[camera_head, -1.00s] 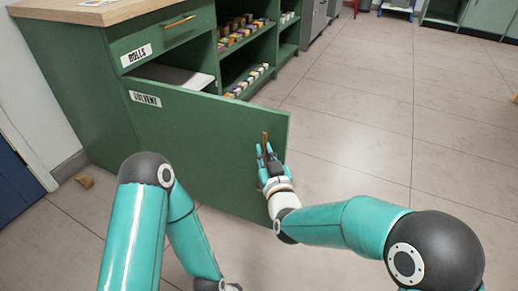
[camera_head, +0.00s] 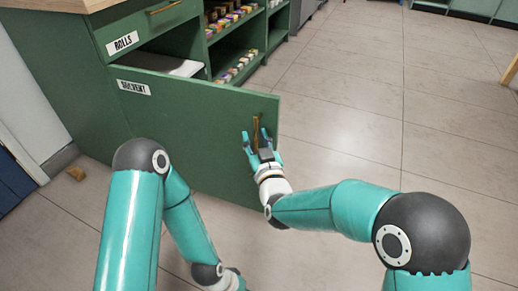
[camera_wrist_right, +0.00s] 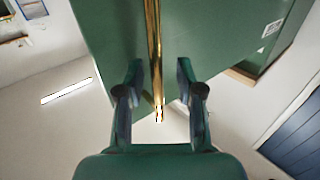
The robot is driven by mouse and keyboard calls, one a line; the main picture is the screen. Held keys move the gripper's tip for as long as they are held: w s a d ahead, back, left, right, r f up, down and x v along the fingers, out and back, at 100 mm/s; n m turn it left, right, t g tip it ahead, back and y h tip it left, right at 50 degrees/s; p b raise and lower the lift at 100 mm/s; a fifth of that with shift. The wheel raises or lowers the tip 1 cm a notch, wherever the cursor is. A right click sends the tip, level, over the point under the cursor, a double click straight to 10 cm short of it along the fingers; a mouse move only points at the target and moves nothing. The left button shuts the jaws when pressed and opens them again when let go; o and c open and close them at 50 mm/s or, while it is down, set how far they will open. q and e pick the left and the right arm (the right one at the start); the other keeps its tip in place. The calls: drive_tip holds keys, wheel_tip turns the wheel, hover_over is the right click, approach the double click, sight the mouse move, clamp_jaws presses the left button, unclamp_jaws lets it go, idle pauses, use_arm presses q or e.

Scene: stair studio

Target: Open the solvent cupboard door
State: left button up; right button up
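The green solvent cupboard door (camera_head: 185,125), labelled SOLVENT, stands swung out from the cabinet, with a dark gap and a pale surface behind its top edge. Its upright brass handle (camera_head: 256,131) is near the free edge. My right gripper (camera_head: 259,146) is at the handle. In the right wrist view, the handle (camera_wrist_right: 154,50) runs between the two spread fingers (camera_wrist_right: 158,90), with a gap visible on each side. My left arm comes down in front of the door at the left; its gripper is out of the picture.
The green cabinet (camera_head: 60,75) has a wooden top and a ROLLS drawer (camera_head: 165,28) above the door. Open shelves (camera_head: 235,55) with small coloured boxes are to the right. Tiled floor (camera_head: 345,105) is clear right of the door. A small wooden piece (camera_head: 76,173) lies at left.

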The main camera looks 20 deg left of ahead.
drive_tip(key=v, duration=1.1)
drive_tip(key=shift+s+d, duration=0.2)
drive_tip(key=shift+s, duration=0.1)
